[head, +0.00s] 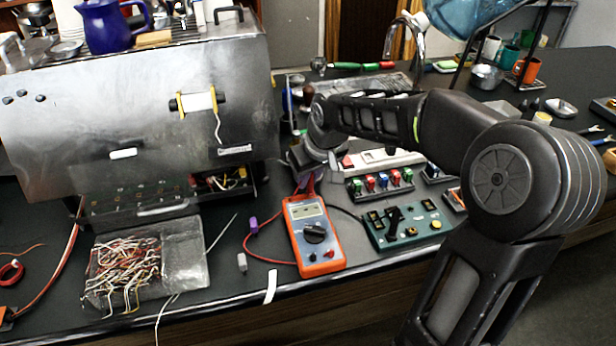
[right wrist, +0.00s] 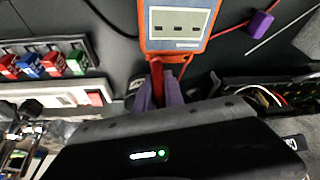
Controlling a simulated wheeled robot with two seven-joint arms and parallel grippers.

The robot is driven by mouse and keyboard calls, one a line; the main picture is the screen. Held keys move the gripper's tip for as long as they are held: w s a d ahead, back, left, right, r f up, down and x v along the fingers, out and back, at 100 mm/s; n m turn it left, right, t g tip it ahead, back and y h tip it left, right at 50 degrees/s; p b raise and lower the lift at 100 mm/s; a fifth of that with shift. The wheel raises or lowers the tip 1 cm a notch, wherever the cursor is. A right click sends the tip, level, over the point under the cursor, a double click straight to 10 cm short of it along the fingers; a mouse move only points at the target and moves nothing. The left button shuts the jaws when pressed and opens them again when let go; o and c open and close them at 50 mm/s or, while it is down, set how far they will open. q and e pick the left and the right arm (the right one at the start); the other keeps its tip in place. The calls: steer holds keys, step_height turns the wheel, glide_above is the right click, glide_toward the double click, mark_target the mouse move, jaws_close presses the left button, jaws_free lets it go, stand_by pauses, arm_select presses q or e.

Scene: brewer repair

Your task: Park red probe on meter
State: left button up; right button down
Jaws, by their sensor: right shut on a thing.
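The orange meter (head: 316,262) lies on the dark bench in the middle of the head view, with a grey display, a dial and a red lead. Its top end also shows in the right wrist view (right wrist: 180,44). My right gripper (head: 308,186) is just beyond the meter's top end. In the right wrist view its fingers (right wrist: 165,88) are shut on the red probe (right wrist: 157,82), which points toward the meter's top edge. Whether the probe touches the meter cannot be told. The probe is mostly hidden in the head view. My left gripper is not in view.
A purple block (head: 251,223) and a grey block (head: 242,262) lie left of the meter. A green switch board (head: 408,228) and a rack of coloured parts (head: 381,184) stand to the right. A steel brewer (head: 140,110) and a tray of wires (head: 187,262) are on the left.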

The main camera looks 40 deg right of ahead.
steer(key=shift+f+b, duration=0.35)
steer(key=shift+b, duration=0.05)
stand_by(1.1)
stand_by(0.3)
steer(key=c, duration=1.3)
jaws_free()
steer(key=shift+c, duration=0.2)
steer(key=v, duration=0.8)
steer(key=shift+b, duration=0.35)
steer(key=shift+w+f, duration=0.1)
